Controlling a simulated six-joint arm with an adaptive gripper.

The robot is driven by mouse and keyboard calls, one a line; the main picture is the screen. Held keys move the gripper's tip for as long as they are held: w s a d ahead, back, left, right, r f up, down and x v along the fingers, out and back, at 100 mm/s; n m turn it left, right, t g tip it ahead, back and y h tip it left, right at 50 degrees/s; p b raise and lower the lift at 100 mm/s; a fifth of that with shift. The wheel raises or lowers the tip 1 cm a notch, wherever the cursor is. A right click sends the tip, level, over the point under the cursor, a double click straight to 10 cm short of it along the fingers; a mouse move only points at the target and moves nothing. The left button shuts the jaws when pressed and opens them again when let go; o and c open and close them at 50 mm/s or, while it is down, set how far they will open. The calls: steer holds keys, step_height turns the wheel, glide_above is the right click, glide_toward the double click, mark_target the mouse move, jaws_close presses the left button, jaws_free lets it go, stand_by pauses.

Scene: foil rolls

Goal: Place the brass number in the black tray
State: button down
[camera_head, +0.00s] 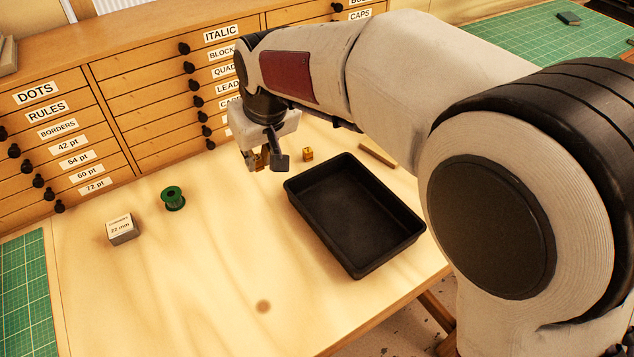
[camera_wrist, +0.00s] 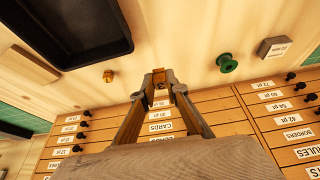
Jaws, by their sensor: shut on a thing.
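My gripper (camera_head: 266,162) is at the back of the table, in front of the drawers and left of the black tray. It is shut on a small brass piece (camera_head: 259,164), mostly hidden by the fingers; in the wrist view the piece (camera_wrist: 158,76) shows between the fingertips (camera_wrist: 159,84). A second small brass piece (camera_head: 307,154) lies on the table behind the tray and right of my gripper; it also shows in the wrist view (camera_wrist: 108,76). I cannot read a number on either. The black tray (camera_head: 352,270) is empty, its floor bare.
A green spool (camera_head: 173,199) and a grey box labelled 22 mm (camera_head: 121,229) stand to the left. A thin wooden strip (camera_head: 378,155) lies behind the tray. Labelled drawers with black knobs (camera_head: 57,130) line the back. The front middle of the table is clear.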

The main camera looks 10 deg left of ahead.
steer(key=w+d+r+m, duration=0.2)
steer(key=w+d, duration=0.1)
steer(key=d, duration=0.7)
steer(key=m+h, duration=0.1)
steer(key=m, duration=0.1)
glide_above(342, 206)
steer(key=s, duration=0.2)
steer(key=f, duration=0.1)
steer(key=shift+w+d+f+t, duration=0.2)
steer(key=shift+d+f+t, duration=0.1)
steer(key=shift+t, duration=0.1)
steer(key=shift+f+h, duration=0.1)
steer(key=shift+h, duration=0.2)
steer(key=shift+f, duration=3.05)
steer(key=shift+f, duration=0.1)
steer(key=shift+f, duration=1.75)
steer(key=shift+f, duration=0.2)
